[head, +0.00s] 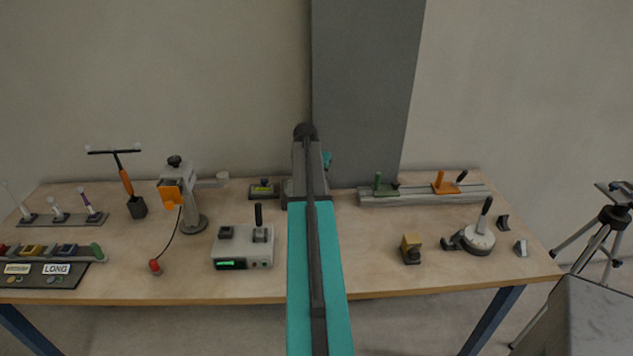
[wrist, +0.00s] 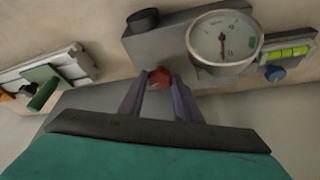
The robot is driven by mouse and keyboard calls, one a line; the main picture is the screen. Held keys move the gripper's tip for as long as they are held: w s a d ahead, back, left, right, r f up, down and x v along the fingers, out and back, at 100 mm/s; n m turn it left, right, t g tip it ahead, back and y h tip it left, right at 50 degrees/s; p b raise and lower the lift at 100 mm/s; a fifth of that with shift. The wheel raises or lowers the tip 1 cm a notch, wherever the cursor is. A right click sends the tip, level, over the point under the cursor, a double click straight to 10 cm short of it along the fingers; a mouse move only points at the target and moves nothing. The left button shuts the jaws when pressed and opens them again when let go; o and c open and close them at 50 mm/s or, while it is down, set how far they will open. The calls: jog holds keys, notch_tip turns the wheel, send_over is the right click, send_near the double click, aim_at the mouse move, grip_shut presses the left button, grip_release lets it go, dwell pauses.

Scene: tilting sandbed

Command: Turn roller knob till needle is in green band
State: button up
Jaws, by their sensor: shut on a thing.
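In the wrist view a round white dial gauge (wrist: 208,45) sits on a grey housing (wrist: 172,42). Its needle (wrist: 222,48) is a thin dark-red line running nearly straight up and down the picture. A red roller knob (wrist: 159,76) sits at the housing's near edge. My gripper (wrist: 159,88) is shut on this red knob, one finger on each side. In the head view my arm hides the dial, the knob and the gripper.
A yellow-green bubble vial (wrist: 287,53) and a blue knob (wrist: 275,73) sit beside the dial. A black round cap (wrist: 143,20) stands on the housing. A rail with a green block (head: 379,184) lies to the right. A grey box (head: 243,246) stands left of my arm.

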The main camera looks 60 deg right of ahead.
jog(key=m, duration=0.2)
jog(key=m+g+b, duration=0.2)
jog(key=m, duration=0.1)
jog(key=shift+w+f+m, duration=0.1)
jog(key=shift+w+m, duration=0.2)
jog(key=shift+w, duration=0.05)
jog(key=m+g, duration=0.1)
jog(key=m, duration=0.1)
jog(key=m+b, duration=0.1)
jog(key=m, duration=0.1)
jog(key=shift+w+d+g+y, duration=0.1)
jog(key=shift+g+y, duration=0.3)
jog(key=o, duration=1.1)
jog(key=shift+c, duration=0.2)
jog(key=b+v, duration=0.3)
jog(key=v, duration=1.1)
